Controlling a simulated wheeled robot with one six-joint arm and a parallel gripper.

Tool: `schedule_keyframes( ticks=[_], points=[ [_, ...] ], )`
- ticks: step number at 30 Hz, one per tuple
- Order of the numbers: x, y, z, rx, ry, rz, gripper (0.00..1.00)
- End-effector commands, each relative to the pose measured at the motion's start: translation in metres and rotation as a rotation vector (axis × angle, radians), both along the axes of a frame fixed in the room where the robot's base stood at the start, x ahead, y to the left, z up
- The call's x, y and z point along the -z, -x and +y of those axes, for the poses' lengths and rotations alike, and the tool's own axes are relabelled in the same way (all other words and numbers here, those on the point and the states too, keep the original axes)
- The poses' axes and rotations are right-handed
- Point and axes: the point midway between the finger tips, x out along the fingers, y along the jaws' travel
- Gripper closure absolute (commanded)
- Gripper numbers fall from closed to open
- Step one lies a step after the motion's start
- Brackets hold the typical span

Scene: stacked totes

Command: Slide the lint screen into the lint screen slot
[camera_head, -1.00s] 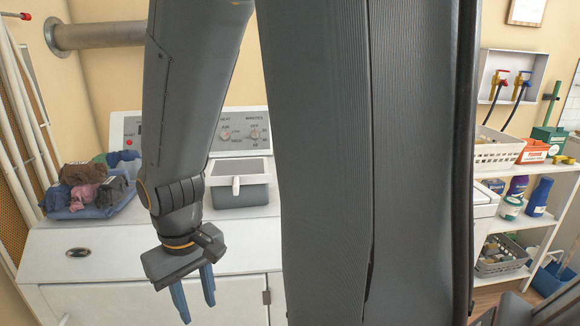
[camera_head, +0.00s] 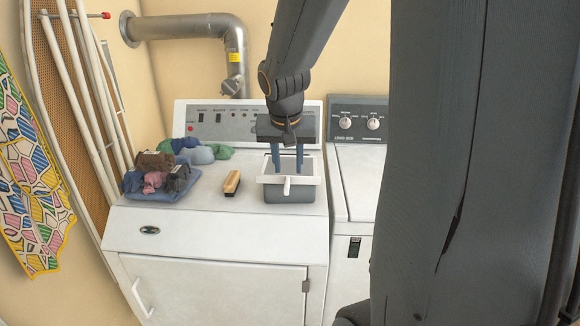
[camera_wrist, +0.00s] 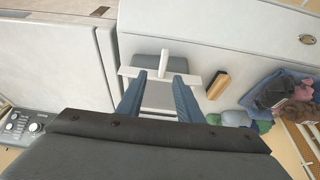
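The lint screen (camera_head: 311,179) looks like a white frame with a short white handle and grey mesh. It lies across the top of a grey bin (camera_head: 290,194) on the dryer. In the wrist view the white frame (camera_wrist: 127,71) and handle show just beyond the fingertips, with the mesh between the fingers. My gripper (camera_head: 288,170) points down over the screen, its two blue fingers open and apart. It also shows in the wrist view (camera_wrist: 159,75). I cannot tell whether the fingers touch the frame. I cannot make out the lint screen slot in either view.
A wooden brush (camera_head: 232,183) lies left of the bin. The control panel (camera_head: 222,118) rises behind. A washer (camera_head: 360,185) stands to the right.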

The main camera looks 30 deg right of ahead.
Motion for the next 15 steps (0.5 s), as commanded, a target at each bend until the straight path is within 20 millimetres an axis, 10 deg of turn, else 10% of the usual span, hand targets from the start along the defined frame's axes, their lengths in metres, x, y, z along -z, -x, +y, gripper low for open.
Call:
schedule_keyframes(
  ticks=[15],
  points=[
    [0.047,-0.019,-0.007,-0.003,-0.001,0.006,0.67]
  ],
)
